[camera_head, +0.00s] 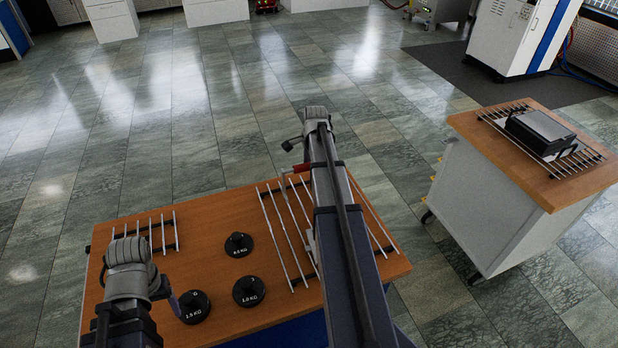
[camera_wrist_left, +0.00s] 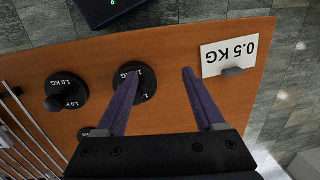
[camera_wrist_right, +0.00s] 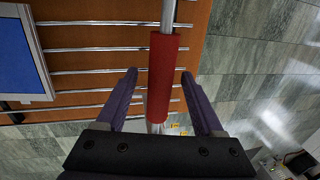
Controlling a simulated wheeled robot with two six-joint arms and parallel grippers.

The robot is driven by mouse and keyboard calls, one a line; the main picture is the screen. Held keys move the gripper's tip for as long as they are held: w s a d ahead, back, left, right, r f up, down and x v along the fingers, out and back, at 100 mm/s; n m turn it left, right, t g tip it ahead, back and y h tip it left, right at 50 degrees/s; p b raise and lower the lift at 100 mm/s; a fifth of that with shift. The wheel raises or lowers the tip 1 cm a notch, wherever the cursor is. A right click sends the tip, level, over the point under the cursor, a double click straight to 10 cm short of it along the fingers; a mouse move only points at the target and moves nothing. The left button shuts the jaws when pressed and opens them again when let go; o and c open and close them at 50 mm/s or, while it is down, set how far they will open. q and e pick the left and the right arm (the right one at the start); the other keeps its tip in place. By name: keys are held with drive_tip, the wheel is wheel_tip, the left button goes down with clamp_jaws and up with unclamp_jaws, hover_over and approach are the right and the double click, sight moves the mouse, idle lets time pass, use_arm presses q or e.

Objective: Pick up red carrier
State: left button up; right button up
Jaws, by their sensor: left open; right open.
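The red carrier shows as a red sleeve (camera_wrist_right: 163,75) on a shiny metal bar in the right wrist view. Only a small red part (camera_head: 298,168) shows in the head view, beside my right arm over the rack; the rest is hidden. My right gripper (camera_wrist_right: 160,75) is open, with its fingers on either side of the red sleeve in the picture; I cannot tell whether they touch it. My left gripper (camera_wrist_left: 159,73) is open and empty over the wooden table, near a black 1.5 KG weight (camera_head: 195,307).
Black 1.0 KG (camera_head: 249,291) and 0.5 KG (camera_head: 238,245) weights stand on the wooden table (camera_head: 205,215). A metal rack (camera_head: 285,235) lies under my right arm. A white 0.5 KG card (camera_wrist_left: 228,52) shows in the left wrist view. A separate cart (camera_head: 490,200) stands right.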

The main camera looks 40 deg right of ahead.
drive_tip(key=shift+c, duration=0.2)
clamp_jaws()
idle(0.4)
idle(0.8)
